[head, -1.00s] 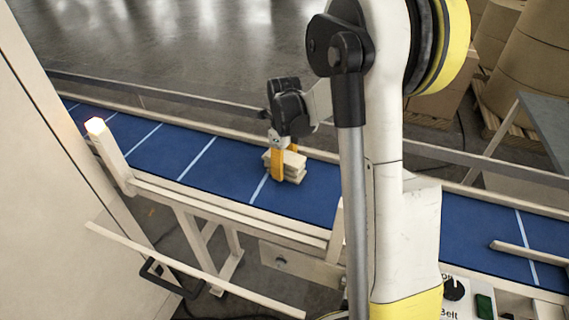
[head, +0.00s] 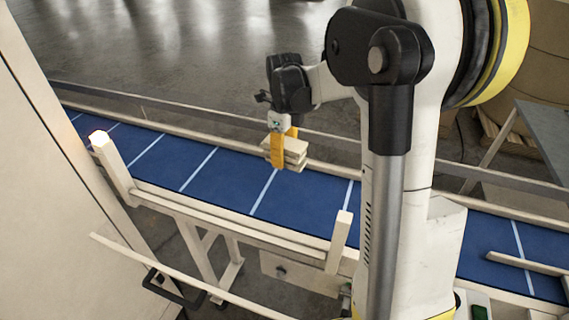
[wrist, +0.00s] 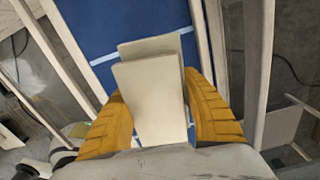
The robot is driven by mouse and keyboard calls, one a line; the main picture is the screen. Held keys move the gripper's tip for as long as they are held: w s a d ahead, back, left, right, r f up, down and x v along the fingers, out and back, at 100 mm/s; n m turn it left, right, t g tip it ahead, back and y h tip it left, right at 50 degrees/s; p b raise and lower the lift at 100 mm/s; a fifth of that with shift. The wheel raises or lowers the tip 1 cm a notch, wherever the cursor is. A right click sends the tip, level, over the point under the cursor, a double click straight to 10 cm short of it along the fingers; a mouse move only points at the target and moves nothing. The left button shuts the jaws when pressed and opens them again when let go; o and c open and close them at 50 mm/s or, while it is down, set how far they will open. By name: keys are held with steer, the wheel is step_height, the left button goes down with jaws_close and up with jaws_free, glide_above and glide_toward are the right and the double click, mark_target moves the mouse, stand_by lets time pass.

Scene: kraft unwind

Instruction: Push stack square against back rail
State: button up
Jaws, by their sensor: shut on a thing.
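A small stack of pale flat blocks (head: 288,151) is between the orange fingers of my gripper (head: 284,147), at the far side of the blue belt (head: 228,178). In the wrist view, my gripper (wrist: 160,118) is shut on the stack (wrist: 155,95), one finger along each side. The upper block sits slightly offset from the one behind it. The pale back rail (head: 200,136) runs along the belt's far edge, and the stack overlaps it in the head view. I cannot tell whether the stack touches the rail or is held above it.
A near rail (head: 230,228) with upright posts (head: 339,243) borders the belt's front. A lit post (head: 110,165) stands at the left. A pale bar (head: 527,263) lies across the belt at the right. The belt left of the stack is clear.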

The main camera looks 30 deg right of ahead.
mark_target(287, 178)
steer(key=shift+r+n, duration=0.1)
steer(key=shift+n, duration=0.3)
steer(key=n, duration=0.2)
steer(key=f+n, duration=0.1)
steer(key=n, duration=0.1)
steer(key=shift+w+f+n, duration=0.1)
steer(key=shift+f+n, duration=0.05)
steer(key=shift+n, duration=0.15)
steer(key=n, duration=0.2)
steer(key=f+n, duration=0.1)
steer(key=n, duration=0.2)
steer(key=shift+d+f+b, duration=0.1)
steer(key=shift+b, duration=0.3)
steer(key=n, duration=0.2)
steer(key=f+n, duration=0.1)
steer(key=n, duration=0.2)
steer(key=shift+f, duration=0.1)
steer(key=n, duration=0.2)
steer(key=f+n, duration=0.1)
steer(key=n, duration=0.1)
steer(key=shift+w+d+b, duration=0.1)
steer(key=shift+b, duration=0.25)
steer(key=shift+f+b, duration=1.65)
steer(key=shift+f, duration=0.7)
steer(key=shift+w+d, duration=0.6)
steer(key=shift+d, duration=0.25)
steer(key=shift+s+a, duration=0.1)
steer(key=shift+a, duration=0.1)
